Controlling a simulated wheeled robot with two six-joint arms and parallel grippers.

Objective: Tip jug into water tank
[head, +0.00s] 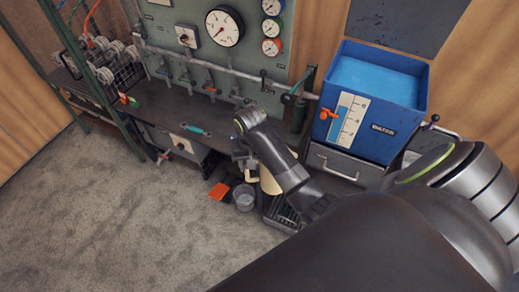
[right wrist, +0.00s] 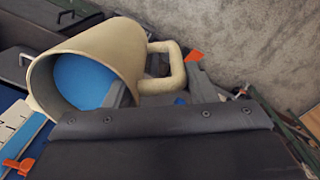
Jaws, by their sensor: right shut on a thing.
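The water tank (head: 388,143) is a blue open-topped box with light blue water, a white level scale and an orange tap, at the right of the bench in the head view. The cream jug (head: 268,181) is low in front of the bench, mostly hidden behind my right arm. In the right wrist view the jug (right wrist: 102,38) shows its open mouth with blue water inside and its handle toward the right. My right gripper (right wrist: 158,92) is shut on the jug at its handle side. The jug is apart from the tank. My left gripper is out of view.
A grey bucket (head: 244,196) and a red dustpan (head: 219,191) are on the floor near the jug. A gauge panel (head: 240,50) with pipes and valves stands behind the dark bench (head: 180,108). Carpet at the left is clear.

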